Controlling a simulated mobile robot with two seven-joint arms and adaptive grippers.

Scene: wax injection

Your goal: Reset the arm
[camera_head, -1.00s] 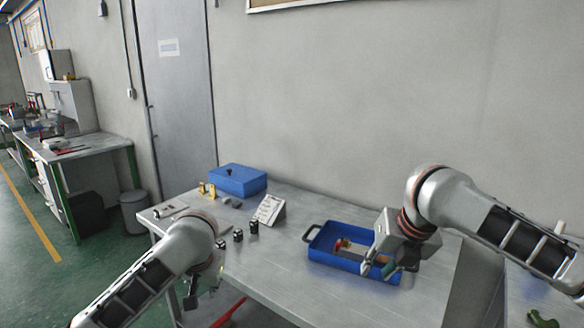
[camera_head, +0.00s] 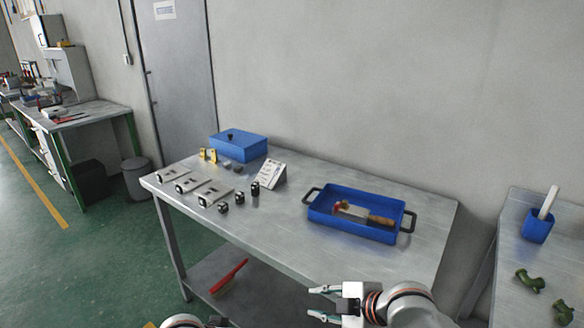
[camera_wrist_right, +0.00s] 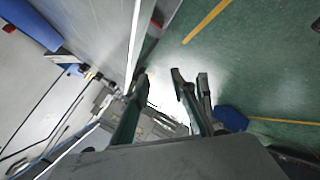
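My right gripper (camera_head: 320,302) is at the bottom of the head view, in front of the table's near edge, fingers pointing left. Its two fingers are apart with nothing between them. In the right wrist view its fingers (camera_wrist_right: 160,90) are also spread and empty, with green floor and grey structure beyond. Only a small part of my left arm shows at the bottom edge of the head view. The left fingers are out of the picture.
The metal table (camera_head: 290,240) carries a blue tray (camera_head: 335,222) with a wooden-handled brush in it, a blue box (camera_head: 238,147), a sign (camera_head: 271,174), and several small blocks and dark pieces. A blue cup (camera_head: 538,228) stands on the right-hand table. A red-handled item (camera_head: 229,276) lies on the lower shelf.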

